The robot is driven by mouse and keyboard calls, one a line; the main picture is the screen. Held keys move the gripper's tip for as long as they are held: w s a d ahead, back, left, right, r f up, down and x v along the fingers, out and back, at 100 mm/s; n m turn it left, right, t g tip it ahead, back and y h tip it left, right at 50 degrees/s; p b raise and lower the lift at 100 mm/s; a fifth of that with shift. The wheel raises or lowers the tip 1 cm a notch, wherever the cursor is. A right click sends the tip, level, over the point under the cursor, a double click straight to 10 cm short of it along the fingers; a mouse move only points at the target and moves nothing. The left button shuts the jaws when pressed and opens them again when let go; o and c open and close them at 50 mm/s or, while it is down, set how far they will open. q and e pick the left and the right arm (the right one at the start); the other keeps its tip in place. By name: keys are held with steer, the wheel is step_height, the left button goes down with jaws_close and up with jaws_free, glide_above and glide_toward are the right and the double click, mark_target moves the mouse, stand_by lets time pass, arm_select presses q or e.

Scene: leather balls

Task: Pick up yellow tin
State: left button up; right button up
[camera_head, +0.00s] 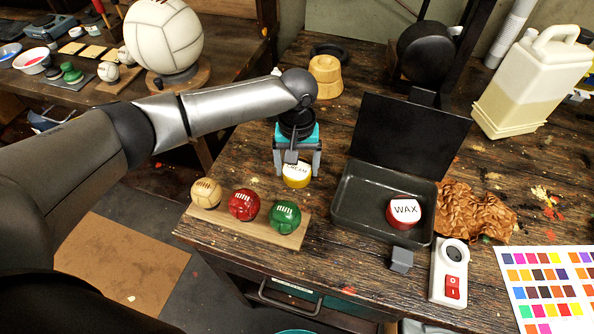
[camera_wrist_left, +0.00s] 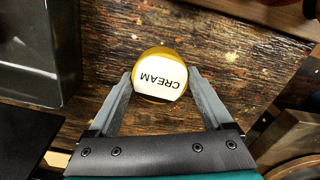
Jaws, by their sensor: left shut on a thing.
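The yellow tin (camera_head: 297,181) has a white lid marked CREAM and sits on the wooden workbench, behind the row of small balls. It also shows in the left wrist view (camera_wrist_left: 160,76), with its lid facing the camera. My left gripper (camera_head: 297,174) points down over the tin. In the left wrist view its two fingers (camera_wrist_left: 160,88) lie on either side of the tin and are shut on it. The tin's underside is hidden, so I cannot tell whether it touches the bench. My right gripper is not in view.
A wooden stand (camera_head: 205,219) with beige, red and green balls is in front of the tin. An open dark metal box (camera_head: 357,222) holding a red WAX tin (camera_head: 404,211) is to the right. A wooden block (camera_head: 325,76) stands behind. A switch box (camera_head: 449,272) is at front right.

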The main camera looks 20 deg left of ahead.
arm_select(q)
steer(key=c, duration=0.7)
steer(key=shift+o, duration=0.2)
steer(key=shift+r, duration=0.1)
